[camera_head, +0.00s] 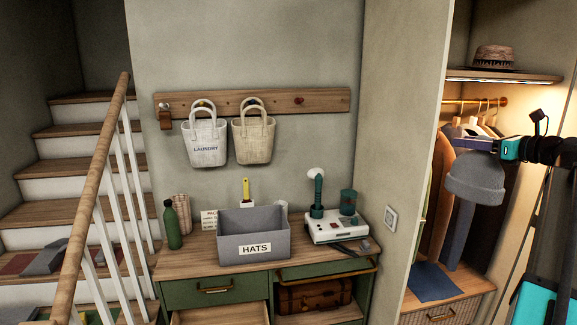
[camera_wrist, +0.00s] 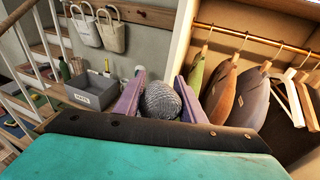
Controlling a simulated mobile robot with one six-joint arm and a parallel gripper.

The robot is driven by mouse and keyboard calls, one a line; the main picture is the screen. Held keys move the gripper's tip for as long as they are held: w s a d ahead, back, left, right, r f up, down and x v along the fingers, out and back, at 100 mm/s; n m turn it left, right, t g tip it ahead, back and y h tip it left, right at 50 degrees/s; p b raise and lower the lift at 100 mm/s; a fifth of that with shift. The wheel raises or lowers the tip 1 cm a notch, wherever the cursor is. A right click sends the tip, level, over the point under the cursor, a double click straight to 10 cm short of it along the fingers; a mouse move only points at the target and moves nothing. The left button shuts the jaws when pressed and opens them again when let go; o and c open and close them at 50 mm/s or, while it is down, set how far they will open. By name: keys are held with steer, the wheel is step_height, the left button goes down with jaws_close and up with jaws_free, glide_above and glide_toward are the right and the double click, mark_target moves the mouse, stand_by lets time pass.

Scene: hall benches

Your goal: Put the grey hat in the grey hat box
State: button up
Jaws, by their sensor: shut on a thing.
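The grey knit hat (camera_head: 475,179) hangs in the air at the right, in front of the open wardrobe. My gripper (camera_head: 487,147) is shut on its top. In the wrist view the hat (camera_wrist: 162,101) shows as a ribbed grey ball between the two purple fingers of my gripper (camera_wrist: 159,98). The grey hat box (camera_head: 254,246), labelled HATS, stands upright on the green bench to the left, well apart from the hat. It also shows in the wrist view (camera_wrist: 90,97). Its top is open; its floor is mostly hidden by the front wall.
A white and green device (camera_head: 337,228) stands right of the box, a green bottle (camera_head: 172,225) left of it. Two bags (camera_head: 205,138) hang above. A wall edge (camera_head: 398,160) separates bench and wardrobe. A drawer (camera_head: 220,313) below is pulled out.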

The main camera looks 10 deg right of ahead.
steer(key=w+a+f+n+g+y+b, duration=0.1)
steer(key=w+a+f+n+y+b, duration=0.15)
steer(key=a+f, duration=1.1)
steer(key=w+a+f+n+g+y+b, duration=0.15)
steer(key=w+a+f, duration=0.25)
steer(key=a+f, duration=1)
steer(key=s+a+f+n+g+y+b, duration=0.1)
steer(key=s+a+f, duration=0.4)
steer(key=a+f, duration=0.4)
steer(key=s+a+f+n+g+y+b, duration=0.1)
steer(key=s+a+f+g+y, duration=0.1)
steer(key=s+a+f, duration=0.4)
step_height(320, 180, down, 5)
steer(key=a, duration=0.2)
steer(key=shift+a+n+y, duration=0.3)
steer(key=shift+a+n, duration=0.05)
steer(key=shift+n, duration=0.05)
steer(key=shift+s+f, duration=0.1)
steer(key=shift+s+f, duration=0.25)
steer(key=shift+f, duration=0.85)
